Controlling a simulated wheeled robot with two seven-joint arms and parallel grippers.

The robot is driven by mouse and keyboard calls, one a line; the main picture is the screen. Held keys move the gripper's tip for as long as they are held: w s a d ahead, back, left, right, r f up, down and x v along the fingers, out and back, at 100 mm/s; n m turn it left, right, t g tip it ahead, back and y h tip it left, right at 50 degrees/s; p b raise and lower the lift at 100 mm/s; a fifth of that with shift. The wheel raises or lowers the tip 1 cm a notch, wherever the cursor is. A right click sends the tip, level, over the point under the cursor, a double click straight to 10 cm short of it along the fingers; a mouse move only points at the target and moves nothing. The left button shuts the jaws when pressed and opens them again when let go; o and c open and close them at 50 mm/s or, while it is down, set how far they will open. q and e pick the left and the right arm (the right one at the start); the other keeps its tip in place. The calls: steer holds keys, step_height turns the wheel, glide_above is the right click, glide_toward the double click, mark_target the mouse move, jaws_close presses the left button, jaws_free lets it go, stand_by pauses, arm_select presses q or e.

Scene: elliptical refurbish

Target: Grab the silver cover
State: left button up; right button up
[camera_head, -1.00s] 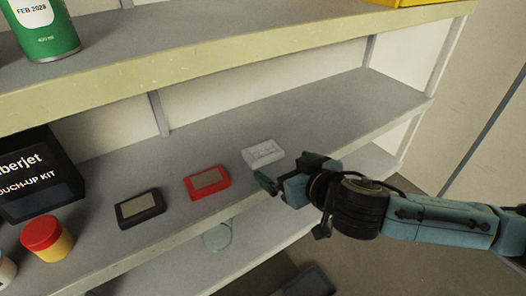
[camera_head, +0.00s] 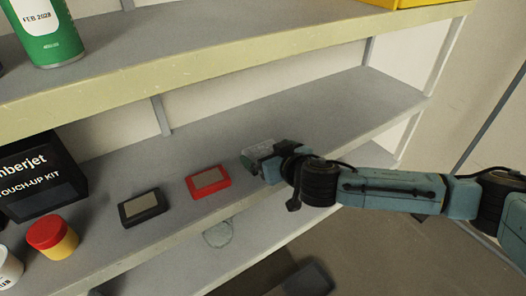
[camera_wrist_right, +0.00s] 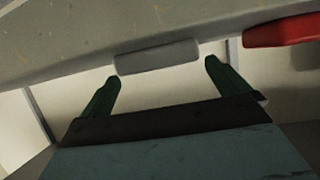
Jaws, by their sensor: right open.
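The silver cover (camera_head: 259,147) lies on the middle shelf to the right of a red cover (camera_head: 208,181) and a black one (camera_head: 143,207). My right gripper (camera_head: 254,160) reaches in from the right and hides much of the silver cover in the head view. In the right wrist view, the silver cover (camera_wrist_right: 157,57) appears between and just beyond the two green fingertips of my open right gripper (camera_wrist_right: 161,69). The fingers do not visibly grip it. The red cover (camera_wrist_right: 285,30) is at that view's right edge. My left gripper is not in view.
The upper shelf (camera_head: 240,57) runs above the middle shelf (camera_head: 330,112). A black touch-up kit box (camera_head: 38,175) and a red-lidded yellow jar (camera_head: 52,237) stand at left. A green can (camera_head: 45,30) stands on the upper shelf. The shelf right of the silver cover is clear.

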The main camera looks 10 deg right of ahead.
mark_target(262, 149)
steer(key=shift+p+x, duration=0.3)
steer(key=shift+x, duration=1.55)
steer(key=shift+d+f, duration=0.1)
steer(key=shift+f, duration=0.05)
steer(key=shift+s, duration=0.1)
steer(key=c, duration=0.9)
steer(key=shift+c, duration=0.3)
